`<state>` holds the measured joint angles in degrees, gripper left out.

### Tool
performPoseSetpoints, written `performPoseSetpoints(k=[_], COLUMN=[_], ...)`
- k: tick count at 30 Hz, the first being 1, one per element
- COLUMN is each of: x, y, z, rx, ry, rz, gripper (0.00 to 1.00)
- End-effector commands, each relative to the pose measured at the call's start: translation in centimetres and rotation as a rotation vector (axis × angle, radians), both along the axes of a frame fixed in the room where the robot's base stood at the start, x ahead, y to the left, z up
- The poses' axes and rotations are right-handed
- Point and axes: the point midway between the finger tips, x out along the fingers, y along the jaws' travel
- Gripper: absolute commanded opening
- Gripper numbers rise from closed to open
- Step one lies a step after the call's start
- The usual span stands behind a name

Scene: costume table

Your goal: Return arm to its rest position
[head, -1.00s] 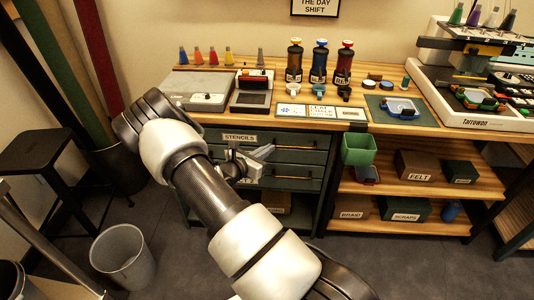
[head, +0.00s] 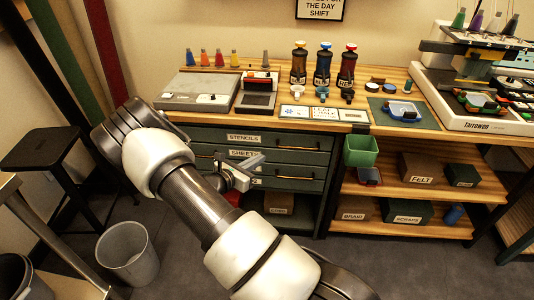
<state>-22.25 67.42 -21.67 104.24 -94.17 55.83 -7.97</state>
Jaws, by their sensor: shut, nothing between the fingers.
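My gripper (head: 245,170) shows beyond my forearm, in front of the drawer cabinet under the table. Its two fingers point up and to the right, lie together and hold nothing. My arm is folded across the lower left of the view and hides part of the cabinet's left side. The wooden table (head: 405,122) stands behind my gripper, with its top above the gripper in the picture.
Drawers (head: 290,157) and shelves with a felt box (head: 422,168) lie below the tabletop. A green bin (head: 361,150) hangs at its front edge. A black stool (head: 40,148) and grey waste bin (head: 127,255) stand left. Bare floor (head: 400,265) lies front right.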

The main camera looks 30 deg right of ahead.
Motion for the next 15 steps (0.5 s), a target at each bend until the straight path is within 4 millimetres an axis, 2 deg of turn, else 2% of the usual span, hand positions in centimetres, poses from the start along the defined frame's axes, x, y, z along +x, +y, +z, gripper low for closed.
performPoseSetpoints(k=[1,6,10,15], x=[-0.4,-1.7,-2.2,-2.5], y=[1.2,4.0,5.2,5.8], z=[0.6,1.1,1.4,1.5], rx=[0.0,-0.001,0.001,0.0], ry=[0.001,0.001,0.001,0.001], rz=[0.003,0.002,0.0,-0.001], gripper=[0.0,0.0,0.0,0.0])
